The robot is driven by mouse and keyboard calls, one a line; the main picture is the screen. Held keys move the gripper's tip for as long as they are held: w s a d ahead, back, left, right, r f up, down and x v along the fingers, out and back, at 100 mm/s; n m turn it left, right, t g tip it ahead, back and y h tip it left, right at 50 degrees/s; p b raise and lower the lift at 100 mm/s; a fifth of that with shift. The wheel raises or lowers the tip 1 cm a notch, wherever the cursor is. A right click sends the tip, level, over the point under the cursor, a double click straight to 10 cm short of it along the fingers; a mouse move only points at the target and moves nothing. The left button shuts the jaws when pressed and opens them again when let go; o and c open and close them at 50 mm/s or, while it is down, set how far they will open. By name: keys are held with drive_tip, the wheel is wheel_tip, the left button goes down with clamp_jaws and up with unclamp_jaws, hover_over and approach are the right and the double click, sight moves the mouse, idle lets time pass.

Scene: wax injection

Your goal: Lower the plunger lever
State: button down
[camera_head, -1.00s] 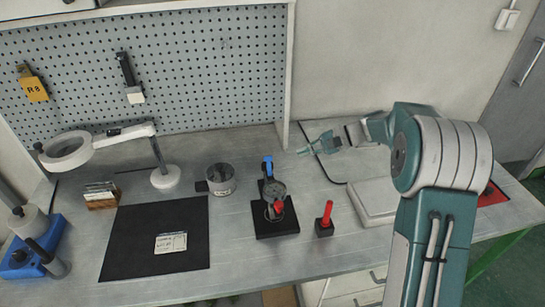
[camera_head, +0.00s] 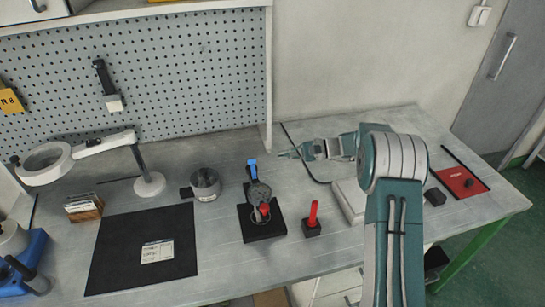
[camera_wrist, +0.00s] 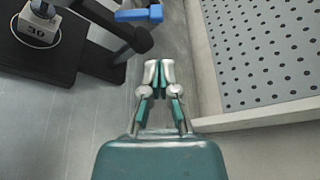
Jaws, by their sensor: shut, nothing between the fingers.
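I cannot tell which is the plunger lever. My gripper (camera_head: 282,155) is shut and empty, to the right of the blue end and apart from it. In the wrist view my fingertips (camera_wrist: 158,72) are together. The blue end (camera_wrist: 140,14) and its black arm (camera_wrist: 112,22) lie ahead and to the left.
A red post on a black block (camera_head: 312,222) stands right of the press. A metal pot (camera_head: 205,185) and black mat (camera_head: 110,270) are to the left. The pegboard (camera_head: 190,70) and its side panel rise behind. A pale slab (camera_head: 350,203) lies under my arm.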

drive_tip(key=x, duration=0.8)
drive_tip(key=shift+a+f, duration=0.15)
drive_tip(key=shift+a, duration=0.2)
drive_tip(key=shift+s+d+r+n+t, duration=0.1)
drive_tip(key=shift+s+r+n+t, duration=0.2)
drive_tip(key=shift+n, duration=0.4)
drive_tip(key=s+r+n+t+y, duration=0.1)
drive_tip(key=s+r+n+y, duration=0.2)
drive_tip(key=r+n, duration=0.6)
drive_tip(key=shift+s+d+r, duration=0.35)
drive_tip(key=shift+s+r, duration=0.05)
drive_tip(key=shift+r, duration=0.95)
